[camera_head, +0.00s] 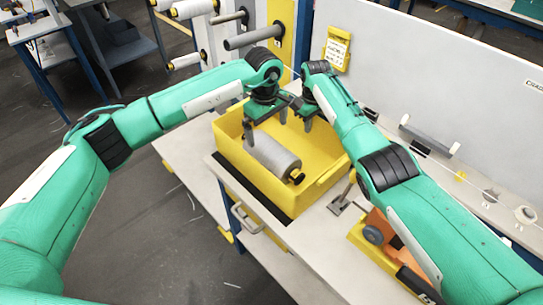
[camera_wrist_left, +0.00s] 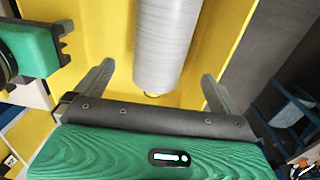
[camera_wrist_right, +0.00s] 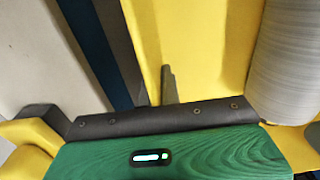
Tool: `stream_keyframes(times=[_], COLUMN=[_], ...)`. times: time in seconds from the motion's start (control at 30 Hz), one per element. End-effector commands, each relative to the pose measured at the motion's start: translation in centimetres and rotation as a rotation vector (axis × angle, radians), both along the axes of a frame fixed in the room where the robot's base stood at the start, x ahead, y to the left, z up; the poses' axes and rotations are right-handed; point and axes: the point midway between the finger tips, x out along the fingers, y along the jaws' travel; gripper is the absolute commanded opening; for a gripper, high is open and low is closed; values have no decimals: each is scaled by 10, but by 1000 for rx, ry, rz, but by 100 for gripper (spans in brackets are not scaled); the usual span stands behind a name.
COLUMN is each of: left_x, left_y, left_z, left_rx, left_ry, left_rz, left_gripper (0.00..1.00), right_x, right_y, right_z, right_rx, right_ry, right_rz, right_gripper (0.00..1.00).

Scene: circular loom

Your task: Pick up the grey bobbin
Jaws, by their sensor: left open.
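The grey bobbin (camera_head: 272,156) lies in the yellow bin (camera_head: 232,150), its dark end toward the front right. My left gripper (camera_head: 266,121) is open and empty above the bobbin's far end. In the left wrist view the bobbin (camera_wrist_left: 168,45) appears between the lines of the two spread fingers (camera_wrist_left: 155,88), ahead of them and not gripped. My right gripper (camera_head: 307,122) is beside it at the bin's far right side. In the right wrist view its fingers (camera_wrist_right: 169,85) appear together at the middle, empty, with the bobbin (camera_wrist_right: 285,62) off to the right.
The bin stands on a light worktable (camera_head: 190,150) with a drawer handle at its front. A grey panel (camera_head: 420,70) stands behind. Pegs with white bobbins (camera_head: 193,9) are at the upper left. An orange and yellow device (camera_head: 380,236) lies partly under my right arm.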

Motion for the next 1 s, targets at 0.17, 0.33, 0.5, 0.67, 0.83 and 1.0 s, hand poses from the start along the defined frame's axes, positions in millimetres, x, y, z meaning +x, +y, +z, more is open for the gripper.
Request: stream_keyframes(times=[0.17, 0.33, 0.5, 0.67, 0.83, 1.0], left_x=[-1, 0, -1, -7, -7, -6], left_y=[-2, -3, -4, -11, -12, -12], left_z=[-34, -51, -60, -81, -103, -106], left_rx=[-1, 0, -1, -1, -1, 1], left_ry=[5, 3, 2, 5, 4, 1], left_rz=[1, 2, 2, 2, 3, 2], left_gripper=[100, 100, 100, 100, 100, 100], right_x=[1, 1, 1, 1, 1, 1], right_y=[0, 0, 0, 0, 0, 0], right_z=[1, 1, 1, 1, 1, 1], right_rx=[1, 1, 1, 1, 1, 1], right_ry=[-2, -2, -2, -2, -2, -2], right_rz=[0, 0, 0, 0, 0, 0], right_gripper=[0, 0, 0, 0, 0, 0])
